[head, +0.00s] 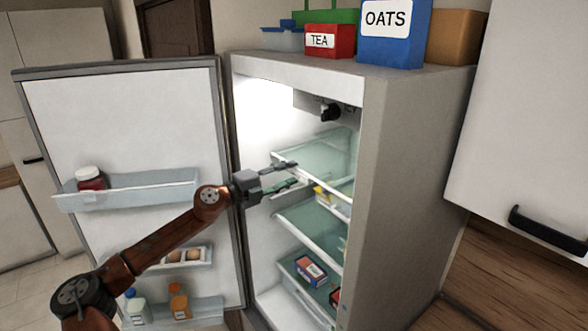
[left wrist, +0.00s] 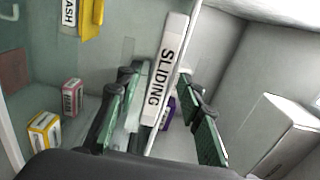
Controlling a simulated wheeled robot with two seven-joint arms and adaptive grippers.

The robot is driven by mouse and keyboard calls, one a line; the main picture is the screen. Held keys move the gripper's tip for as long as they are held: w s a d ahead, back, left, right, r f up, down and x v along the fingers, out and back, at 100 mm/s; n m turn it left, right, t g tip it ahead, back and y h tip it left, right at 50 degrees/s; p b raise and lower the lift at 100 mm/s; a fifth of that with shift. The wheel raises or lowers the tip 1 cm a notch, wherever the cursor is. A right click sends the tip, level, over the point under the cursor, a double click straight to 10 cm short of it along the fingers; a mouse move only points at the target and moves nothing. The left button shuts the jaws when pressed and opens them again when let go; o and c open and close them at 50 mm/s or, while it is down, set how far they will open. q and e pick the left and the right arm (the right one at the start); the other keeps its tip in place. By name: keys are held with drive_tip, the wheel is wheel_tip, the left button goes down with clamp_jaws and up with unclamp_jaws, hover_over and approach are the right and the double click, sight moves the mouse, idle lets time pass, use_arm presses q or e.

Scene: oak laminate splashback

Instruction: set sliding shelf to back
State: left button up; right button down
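The sliding shelf (head: 320,152) is a pale green glass shelf with a white front rail, high in the open fridge (head: 390,150). In the left wrist view its white rail, labelled SLIDING (left wrist: 165,75), runs between my fingers. My left gripper (head: 297,174) is at the left part of this rail in the head view. Its green-padded fingers (left wrist: 158,88) stand apart, one on each side of the rail, with gaps visible. Whether either finger touches the rail I cannot tell. My right gripper is in neither view.
The fridge door (head: 130,120) stands open at the left, with a jar (head: 90,179) in its bin. Below are another glass shelf (head: 305,229) and a drawer with boxes (head: 311,270). A yellow labelled item (head: 321,194) is near the shelf. Containers, including OATS (head: 392,45), stand on top.

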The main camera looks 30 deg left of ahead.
use_arm(q)
drive_tip(key=shift+p+x, duration=0.35)
drive_tip(key=shift+x, duration=0.85)
drive_tip(key=shift+c, duration=0.7)
drive_tip(key=shift+f, duration=0.15)
drive_tip(key=c, duration=0.8)
clamp_jaws()
